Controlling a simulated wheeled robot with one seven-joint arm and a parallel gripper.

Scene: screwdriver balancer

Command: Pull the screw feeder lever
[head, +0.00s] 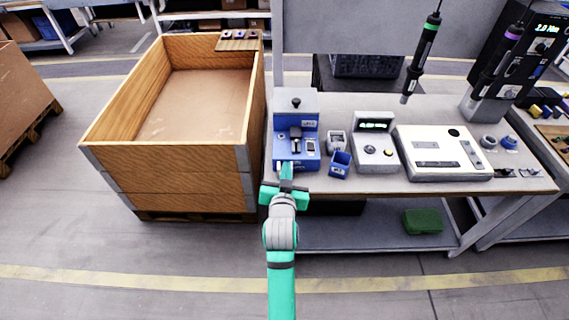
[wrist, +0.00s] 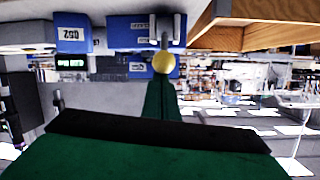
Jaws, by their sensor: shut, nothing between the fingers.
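The screw feeder (head: 297,132) is a blue and grey machine at the left front of the workbench, with a black knob on top. My green gripper (head: 287,167) is shut and empty, its tips at the feeder's lower front edge. In the wrist view, which looks upside down, the feeder is blue with labels (wrist: 127,30). A yellow ball (wrist: 163,62) on a short grey stem, apparently the lever's knob, shows just beyond my fingertips (wrist: 162,82). I cannot tell whether they touch. In the head view my gripper hides this ball.
A large wooden crate (head: 247,165) stands close on the left of the bench. A small blue bin (head: 340,165), a grey counter box (head: 375,150) and a white tray unit (head: 440,172) sit to the right. A screwdriver (head: 420,60) hangs above the bench. The floor in front is clear.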

